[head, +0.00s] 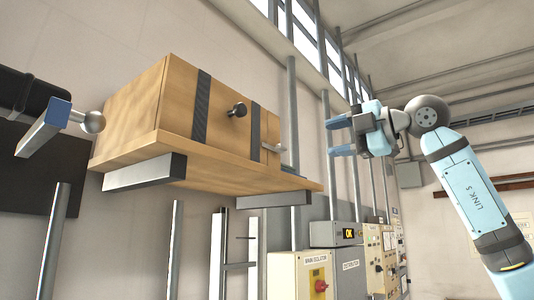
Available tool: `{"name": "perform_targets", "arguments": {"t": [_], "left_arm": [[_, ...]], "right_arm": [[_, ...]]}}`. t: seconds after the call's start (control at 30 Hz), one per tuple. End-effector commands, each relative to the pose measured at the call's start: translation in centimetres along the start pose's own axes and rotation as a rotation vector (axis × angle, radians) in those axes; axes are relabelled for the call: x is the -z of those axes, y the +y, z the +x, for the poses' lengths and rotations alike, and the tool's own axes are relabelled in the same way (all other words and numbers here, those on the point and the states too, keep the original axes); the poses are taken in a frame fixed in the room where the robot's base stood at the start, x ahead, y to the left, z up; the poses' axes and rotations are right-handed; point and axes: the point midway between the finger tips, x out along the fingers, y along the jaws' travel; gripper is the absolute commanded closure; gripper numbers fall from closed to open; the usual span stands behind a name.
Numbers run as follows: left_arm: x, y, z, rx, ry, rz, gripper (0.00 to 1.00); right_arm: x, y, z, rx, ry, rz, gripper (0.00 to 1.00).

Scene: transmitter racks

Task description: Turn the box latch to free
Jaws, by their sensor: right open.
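A wooden box (178,98) sits on a wooden wall shelf (215,160) left of centre in the head view. A dark round knob (238,109) sticks out from its front, between two dark straps. I cannot tell for sure which of these is the latch. My right gripper (333,137) is to the right of the box, its blue fingers spread and pointing left. It is empty and apart from the box.
Grey vertical conduits (292,110) run up the wall between the box and my right gripper. Grey brackets (144,171) hold the shelf. Equipment cabinets (300,272) stand below right. A dark rod with a blue bar and metal ball (93,122) enters from the left.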

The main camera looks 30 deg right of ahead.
Motion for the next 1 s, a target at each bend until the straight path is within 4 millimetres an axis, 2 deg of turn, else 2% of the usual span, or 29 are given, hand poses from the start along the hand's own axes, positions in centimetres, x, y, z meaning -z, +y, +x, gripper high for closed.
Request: {"name": "perform_targets", "arguments": {"t": [0.07,0.17,0.37,0.7,0.83,1.0], "left_arm": [[-0.1,0.0,0.1,-0.001,0.000,0.000,0.15],[0.1,0.1,-0.1,-0.001,0.000,0.000,0.15],[0.8,0.1,-0.5,-0.001,0.007,0.005,0.15],[1.4,0.1,-1.2,0.001,0.000,0.013,0.15],[1.7,0.1,-1.4,0.001,0.001,0.013,0.15],[2.1,0.1,-1.6,0.001,0.006,0.013,0.15]], "right_arm": [[-0.3,0.6,-0.9,-0.009,-0.026,0.007,0.50],[-0.5,0.8,-0.6,-0.010,-0.034,0.011,0.50],[-0.5,0.9,2.7,-0.008,-0.031,0.010,0.50],[-0.7,1.0,9.8,-0.008,-0.029,0.010,0.50],[-0.8,1.0,11.5,-0.009,-0.030,0.010,0.50],[-0.8,0.9,12.6,-0.011,-0.030,0.009,0.50]]}}
